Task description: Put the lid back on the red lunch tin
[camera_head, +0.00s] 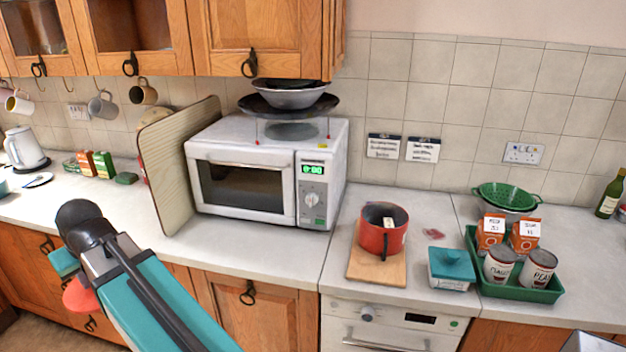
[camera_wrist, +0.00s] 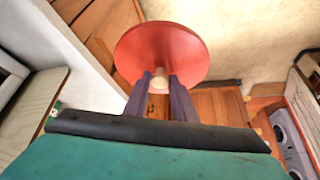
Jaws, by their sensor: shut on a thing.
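The red tin (camera_head: 374,239) is a round, pot-like vessel with a dark handle at its front. It stands upright and open on a wooden board (camera_head: 362,268), right of the microwave, with a small pale labelled thing in its mouth. My gripper (camera_wrist: 160,88) is shut on the pale knob (camera_wrist: 159,74) of a round red lid (camera_wrist: 160,42). The lid also shows in the head view (camera_head: 79,296), at the lower left, in front of the counter and far left of the tin. My arm hides part of it there, and the fingertips are hidden in that view.
The microwave (camera_head: 240,152) and an upright board (camera_head: 172,165) stand between the lid and the tin. A teal-lidded box (camera_head: 451,267) and a green tray (camera_head: 519,292) with cans and cartons lie right of the tin. The counter front left of the tin is clear.

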